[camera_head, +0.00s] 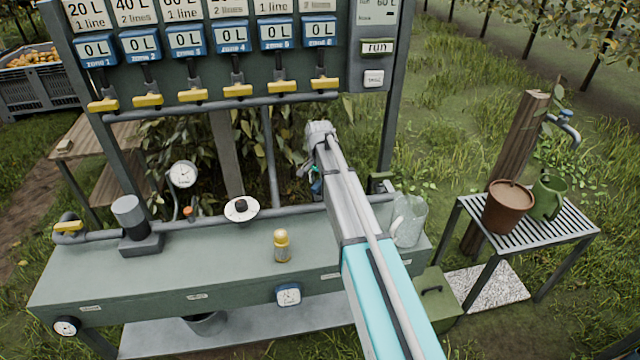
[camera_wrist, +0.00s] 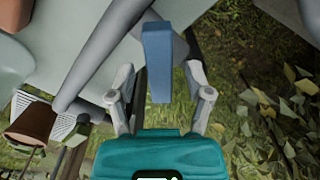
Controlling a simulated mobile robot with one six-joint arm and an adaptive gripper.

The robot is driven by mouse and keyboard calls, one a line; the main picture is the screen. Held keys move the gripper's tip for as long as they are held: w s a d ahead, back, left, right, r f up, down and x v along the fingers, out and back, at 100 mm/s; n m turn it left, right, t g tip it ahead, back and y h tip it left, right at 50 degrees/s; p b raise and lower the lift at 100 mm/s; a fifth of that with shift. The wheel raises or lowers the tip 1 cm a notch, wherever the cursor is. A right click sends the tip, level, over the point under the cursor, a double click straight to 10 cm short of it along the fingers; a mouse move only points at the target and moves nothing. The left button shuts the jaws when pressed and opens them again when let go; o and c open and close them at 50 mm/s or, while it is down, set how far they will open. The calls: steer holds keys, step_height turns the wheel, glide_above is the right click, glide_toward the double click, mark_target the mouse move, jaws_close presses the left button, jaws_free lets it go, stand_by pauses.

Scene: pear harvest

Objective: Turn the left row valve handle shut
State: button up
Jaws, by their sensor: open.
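A blue valve handle (camera_wrist: 157,45) stands on a grey pipe (camera_wrist: 90,62) in the wrist view. My gripper (camera_wrist: 159,82) is open, with one finger on each side of the handle. Gaps show between the handle and both fingers, so it is not gripped. In the head view my arm hides this handle, and only a little of my gripper's teal body shows beside the arm. A yellow handle (camera_head: 68,226) sits on the pipe's left end. The frames do not show which handle is the left row one.
Several yellow zone handles (camera_head: 193,95) hang below the blue counters. A slatted stand (camera_head: 520,229) with a brown pot (camera_head: 508,206) is at the right.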

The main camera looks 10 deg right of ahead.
jaws_close()
stand_by(0.3)
steer(key=shift+m, duration=0.5)
steer(key=m, duration=0.8)
steer(key=shift+m, duration=0.3)
stand_by(0.4)
